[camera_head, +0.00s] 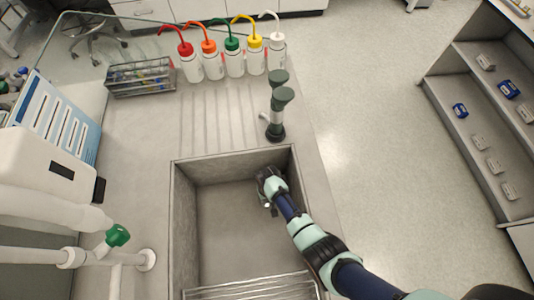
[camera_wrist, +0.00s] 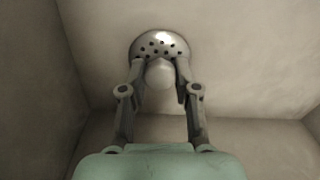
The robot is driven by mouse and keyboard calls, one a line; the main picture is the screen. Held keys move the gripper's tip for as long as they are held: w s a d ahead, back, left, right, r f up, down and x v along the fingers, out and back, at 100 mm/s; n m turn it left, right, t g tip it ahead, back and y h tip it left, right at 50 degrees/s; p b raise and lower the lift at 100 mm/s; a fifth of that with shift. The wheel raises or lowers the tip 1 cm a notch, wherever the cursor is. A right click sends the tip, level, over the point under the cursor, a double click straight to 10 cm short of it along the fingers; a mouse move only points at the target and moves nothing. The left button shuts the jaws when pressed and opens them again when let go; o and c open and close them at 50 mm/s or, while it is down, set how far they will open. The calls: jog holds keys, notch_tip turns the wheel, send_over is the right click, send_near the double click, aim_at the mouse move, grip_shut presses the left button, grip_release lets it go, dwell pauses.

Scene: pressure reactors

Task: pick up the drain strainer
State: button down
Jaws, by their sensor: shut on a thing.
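The drain strainer (camera_wrist: 160,45) is a round metal cap with small dark holes and a pale rounded knob (camera_wrist: 160,74). It shows in the wrist view at the upper middle, against the grey sink surface. My gripper (camera_wrist: 160,68) has its two fingers on either side of the knob, shut on the strainer. In the head view my gripper (camera_head: 268,190) is down inside the sink (camera_head: 230,240), near its right wall. The strainer is mostly hidden there by my gripper. I cannot tell whether the strainer touches the sink floor.
Sink walls stand close on the right and back. A dark green faucet (camera_head: 277,110) rises behind the sink. Several wash bottles (camera_head: 234,60) and a tube rack (camera_head: 141,78) stand farther back. A metal rack (camera_head: 250,288) lies at the sink's front. The sink's left floor is clear.

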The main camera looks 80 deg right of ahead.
notch_tip(320, 180, up, 20)
jog(key=p, duration=0.7)
jog(key=shift+p, duration=0.35)
